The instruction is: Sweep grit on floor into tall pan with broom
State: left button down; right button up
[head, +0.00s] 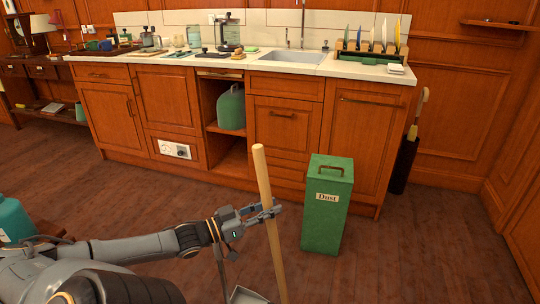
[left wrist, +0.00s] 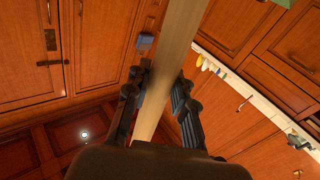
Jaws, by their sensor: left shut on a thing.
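The broom's pale wooden handle (head: 262,180) stands nearly upright, slightly tilted, in the head view. My left gripper (head: 266,211) is shut on this handle. In the left wrist view the handle (left wrist: 172,60) runs between both dark fingers of the gripper (left wrist: 160,92). The broom's head is below the head view's lower edge. A grey edge, seemingly of the tall pan (head: 246,296), shows at the bottom beside the handle; most of it is cut off. No grit can be made out on the floor. My right gripper is not in view.
A green bin labelled "Dust" (head: 327,218) stands on the floor just right of the broom handle. Wooden cabinets with a pale countertop (head: 275,70) line the back. An umbrella stand (head: 404,164) is at their right end. The wooden floor at right is clear.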

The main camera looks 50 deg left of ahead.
pick_arm(q)
jog(key=s+a+p, duration=0.1)
jog(key=s+a, duration=0.1)
jog(key=a, duration=0.1)
jog(key=s+a+p, duration=0.1)
jog(key=a, duration=0.1)
jog(key=shift+r+p, duration=0.15)
jog(key=shift+p, duration=0.15)
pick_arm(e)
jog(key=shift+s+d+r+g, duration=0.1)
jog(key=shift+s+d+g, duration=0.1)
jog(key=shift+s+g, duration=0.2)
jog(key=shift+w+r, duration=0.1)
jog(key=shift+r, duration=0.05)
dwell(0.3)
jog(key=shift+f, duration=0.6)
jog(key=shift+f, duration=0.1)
